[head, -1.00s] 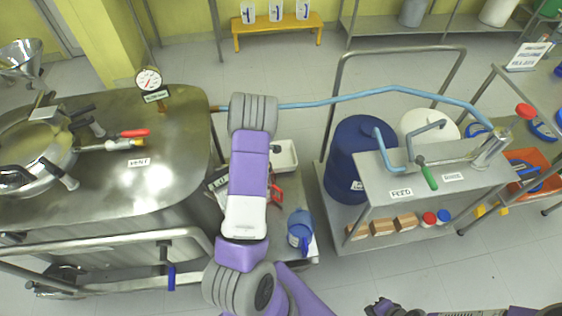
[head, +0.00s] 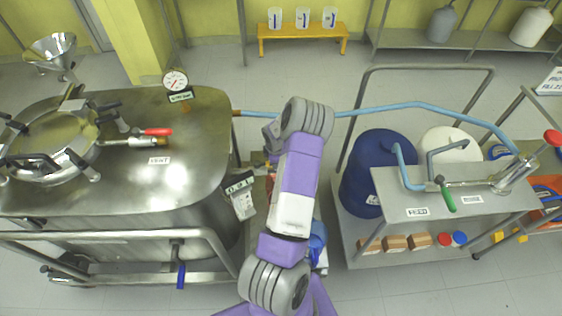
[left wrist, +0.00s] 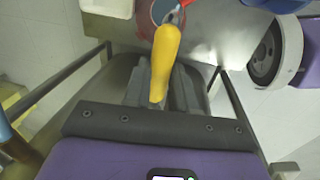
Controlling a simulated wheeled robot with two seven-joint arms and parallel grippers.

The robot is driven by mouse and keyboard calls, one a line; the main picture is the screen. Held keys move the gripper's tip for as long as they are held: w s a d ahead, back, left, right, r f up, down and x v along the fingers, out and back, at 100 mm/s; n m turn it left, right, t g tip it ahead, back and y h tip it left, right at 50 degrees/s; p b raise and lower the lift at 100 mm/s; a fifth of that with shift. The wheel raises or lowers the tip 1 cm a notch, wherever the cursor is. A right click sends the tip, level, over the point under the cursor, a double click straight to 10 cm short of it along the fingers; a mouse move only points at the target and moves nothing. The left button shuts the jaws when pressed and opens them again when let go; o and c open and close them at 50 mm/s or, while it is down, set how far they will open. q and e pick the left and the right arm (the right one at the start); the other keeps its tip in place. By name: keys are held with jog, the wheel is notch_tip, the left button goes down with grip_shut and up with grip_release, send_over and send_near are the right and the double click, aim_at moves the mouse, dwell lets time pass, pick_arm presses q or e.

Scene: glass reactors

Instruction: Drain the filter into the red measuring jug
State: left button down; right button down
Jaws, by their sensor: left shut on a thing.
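In the left wrist view my left gripper (left wrist: 160,95) is shut on a yellow handle (left wrist: 163,60). Beyond the handle's far end is a metal piece with a bit of red. A round red thing with a dark grey-blue middle, which may be the red jug (left wrist: 146,18), is just beyond, partly hidden by the handle. In the head view my left arm covers this spot, so gripper and jug are hidden there. I cannot clearly make out the filter body. My right gripper is not in view.
A big steel vessel (head: 190,120) with a blue-handled valve (head: 181,276) stands at left. A steel cart (head: 460,200) with a blue drum (head: 375,175) stands at right. A blue jug (head: 318,240) is partly behind my arm. A white tray (left wrist: 105,8) shows in the wrist view.

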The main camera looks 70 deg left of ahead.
pick_arm(q)
jog(key=c, duration=0.9)
grip_release()
jog(key=r, duration=0.2)
jog(key=r+p, duration=0.1)
jog(key=r, duration=0.2)
jog(key=d+r+p, duration=0.1)
jog(key=r, duration=0.1)
jog(key=shift+s+d+r, duration=0.1)
jog(key=shift+s+r, duration=0.1)
